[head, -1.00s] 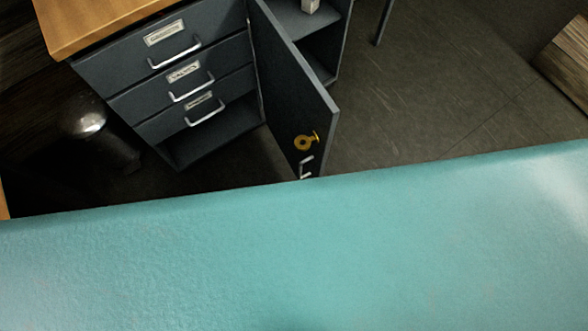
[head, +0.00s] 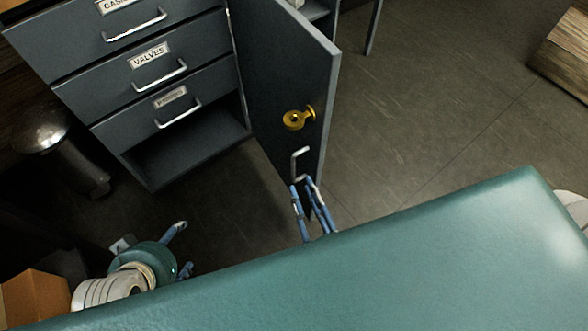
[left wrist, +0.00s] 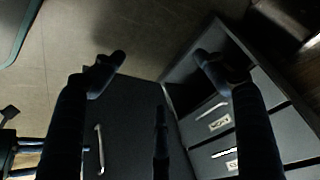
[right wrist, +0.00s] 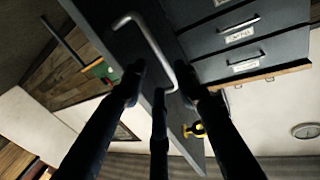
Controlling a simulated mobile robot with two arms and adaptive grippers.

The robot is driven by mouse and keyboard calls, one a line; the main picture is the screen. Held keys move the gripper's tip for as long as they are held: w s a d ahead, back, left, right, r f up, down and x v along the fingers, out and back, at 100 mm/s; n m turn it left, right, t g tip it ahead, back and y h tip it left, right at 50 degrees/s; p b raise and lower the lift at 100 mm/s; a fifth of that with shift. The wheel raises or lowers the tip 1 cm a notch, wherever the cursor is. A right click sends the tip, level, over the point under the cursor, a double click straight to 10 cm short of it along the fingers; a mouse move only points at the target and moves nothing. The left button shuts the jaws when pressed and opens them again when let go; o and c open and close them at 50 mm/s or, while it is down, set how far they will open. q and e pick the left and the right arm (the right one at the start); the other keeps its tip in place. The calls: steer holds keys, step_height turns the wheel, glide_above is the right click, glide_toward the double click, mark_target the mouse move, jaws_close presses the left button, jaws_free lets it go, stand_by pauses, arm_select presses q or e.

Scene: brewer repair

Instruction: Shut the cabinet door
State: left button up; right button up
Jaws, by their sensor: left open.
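The grey cabinet door (head: 280,85) stands open in the head view, hinged beside the drawers. It carries a yellow lock piece (head: 298,119) and a silver handle (head: 298,163) near its free edge. My right gripper (head: 303,190) is just below the handle, fingers apart. In the right wrist view the lower end of the handle (right wrist: 147,37) shows between its fingertips; contact is unclear. My left gripper (head: 183,248) is open and empty, low and left of the door. The left wrist view shows the door (left wrist: 130,125) and handle (left wrist: 99,148) beyond its fingers.
Drawers (head: 150,60) with labels and handles sit left of the door, above an open dark compartment (head: 185,150). An orange-brown box (head: 40,298) is at lower left.

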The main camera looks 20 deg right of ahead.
steer(key=b, duration=0.1)
glide_above(295, 179)
arm_select(q)
steer(key=w+d+r+t+h, duration=0.1)
steer(key=w+d+r+t, duration=0.1)
steer(key=w, duration=0.5)
steer(key=shift+d+r+t, duration=0.2)
steer(key=shift+r+t, duration=0.6)
steer(key=shift+r, duration=0.3)
arm_select(e)
steer(key=shift+w+d, duration=0.1)
steer(key=shift+w, duration=0.15)
arm_select(q)
steer(key=shift+w, duration=0.1)
arm_select(e)
jaws_close()
